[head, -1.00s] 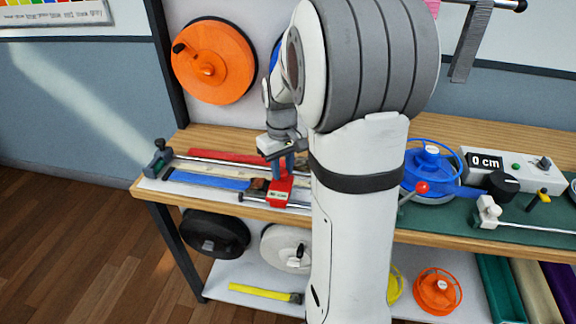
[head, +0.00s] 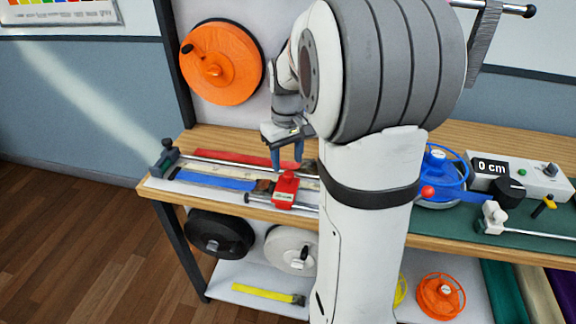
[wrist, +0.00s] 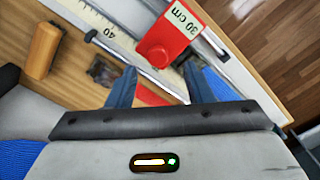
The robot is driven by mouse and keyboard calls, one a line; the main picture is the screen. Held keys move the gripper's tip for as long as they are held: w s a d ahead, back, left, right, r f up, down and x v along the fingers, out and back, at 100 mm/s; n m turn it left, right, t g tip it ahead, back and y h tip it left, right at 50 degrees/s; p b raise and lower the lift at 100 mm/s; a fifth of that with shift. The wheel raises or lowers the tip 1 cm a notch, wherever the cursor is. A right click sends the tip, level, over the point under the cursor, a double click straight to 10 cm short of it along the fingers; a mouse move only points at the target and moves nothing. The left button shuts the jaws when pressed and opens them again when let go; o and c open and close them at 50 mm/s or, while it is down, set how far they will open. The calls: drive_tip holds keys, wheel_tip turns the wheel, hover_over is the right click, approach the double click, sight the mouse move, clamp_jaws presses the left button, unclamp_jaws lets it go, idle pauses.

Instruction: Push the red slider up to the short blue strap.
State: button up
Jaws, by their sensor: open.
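The red slider (head: 286,190) sits on the measuring rail on the bench, to the right of the short blue strap (head: 215,179). A small dark brown piece shows between the strap's right end and the slider. In the wrist view the slider (wrist: 165,48) has a round red knob and a label reading "30 cm". My gripper (head: 287,160) is open and empty, with its blue fingers just above and behind the slider. In the wrist view the slider's knob lies beyond the fingertips of my gripper (wrist: 160,74), roughly between them. Contact cannot be told.
A red strap (head: 232,158) and a pale ruler (head: 218,171) lie behind the blue strap. A grey end clamp (head: 165,156) stands at the rail's left end. An orange reel (head: 221,62) hangs above. My arm hides the bench's middle; a blue reel (head: 440,178) stands right.

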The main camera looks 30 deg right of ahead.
drive_tip(key=shift+r, duration=1.95)
drive_tip(key=s+a+t+p, duration=0.1)
drive_tip(key=s+a, duration=0.4)
drive_tip(key=s, duration=0.3)
drive_tip(key=s+a+m+t+p, duration=0.1)
drive_tip(key=s+a+p, duration=0.1)
drive_tip(key=s+a, duration=0.4)
drive_tip(key=s, duration=0.3)
drive_tip(key=shift+r+t, duration=0.3)
drive_tip(key=shift+r, duration=0.1)
